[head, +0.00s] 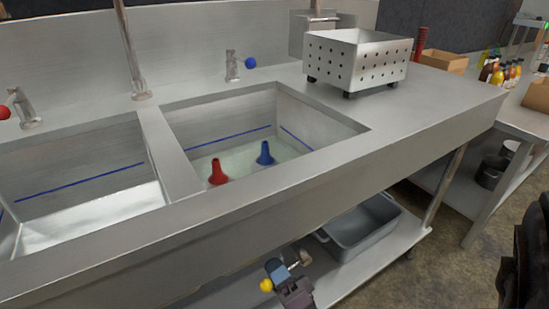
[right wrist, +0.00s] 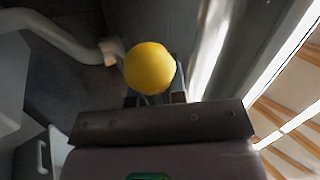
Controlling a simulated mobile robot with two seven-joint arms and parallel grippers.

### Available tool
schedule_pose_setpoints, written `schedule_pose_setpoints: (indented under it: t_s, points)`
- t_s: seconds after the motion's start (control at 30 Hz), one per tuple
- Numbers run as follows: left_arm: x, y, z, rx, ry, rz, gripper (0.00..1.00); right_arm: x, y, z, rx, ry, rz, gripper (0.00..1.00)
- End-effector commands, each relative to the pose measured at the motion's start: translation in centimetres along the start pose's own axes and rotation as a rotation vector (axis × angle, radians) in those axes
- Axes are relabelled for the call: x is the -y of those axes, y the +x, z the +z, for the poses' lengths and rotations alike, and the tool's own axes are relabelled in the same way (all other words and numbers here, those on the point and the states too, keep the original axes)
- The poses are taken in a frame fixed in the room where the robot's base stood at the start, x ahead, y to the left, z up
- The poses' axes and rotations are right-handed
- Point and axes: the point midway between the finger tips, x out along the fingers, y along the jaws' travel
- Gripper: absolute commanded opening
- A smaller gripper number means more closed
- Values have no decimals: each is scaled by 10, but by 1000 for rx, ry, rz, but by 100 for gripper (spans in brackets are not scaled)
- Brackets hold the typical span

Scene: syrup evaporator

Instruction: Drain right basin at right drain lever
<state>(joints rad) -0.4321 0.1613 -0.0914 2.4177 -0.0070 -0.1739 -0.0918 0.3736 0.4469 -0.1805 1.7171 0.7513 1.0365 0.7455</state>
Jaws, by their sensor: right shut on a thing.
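The right basin (head: 190,135) of the steel sink holds shallow water, with a red cone (head: 217,172) and a blue cone (head: 265,154) standing in it. A yellow knob (head: 266,285) of the drain lever shows below the sink's front edge. My right gripper (head: 274,276) is there, shut on the knob. In the right wrist view the knob (right wrist: 150,68) sits between the fingers (right wrist: 156,98); most of the lever is hidden. My left gripper is not in view.
The left basin (head: 75,160) also holds water. A perforated steel box (head: 355,60) stands on the counter right of the basins. A grey tub (head: 365,235) sits on the shelf below, near my right gripper. Bottles (head: 498,72) stand on a table at the right.

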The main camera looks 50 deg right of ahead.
Motion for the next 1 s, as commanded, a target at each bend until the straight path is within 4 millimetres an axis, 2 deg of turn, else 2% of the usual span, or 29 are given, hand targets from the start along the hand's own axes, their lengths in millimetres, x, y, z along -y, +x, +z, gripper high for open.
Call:
schedule_pose_setpoints:
  t_s: [0.03, 0.7, 0.73, 0.9, 1.0]
  points:
    - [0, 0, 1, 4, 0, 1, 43, 2, -4, 11, 9, 33, 11, 0]
    - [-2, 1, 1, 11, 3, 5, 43, 8, 2, 10, -27, 85, 4, 0]
    - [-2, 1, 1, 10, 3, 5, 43, 8, 3, 10, -27, 85, 3, 15]
    - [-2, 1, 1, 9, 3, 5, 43, 8, 3, 10, -27, 84, 2, 41]
    - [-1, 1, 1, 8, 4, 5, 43, 7, 3, 8, -29, 81, 2, 52]
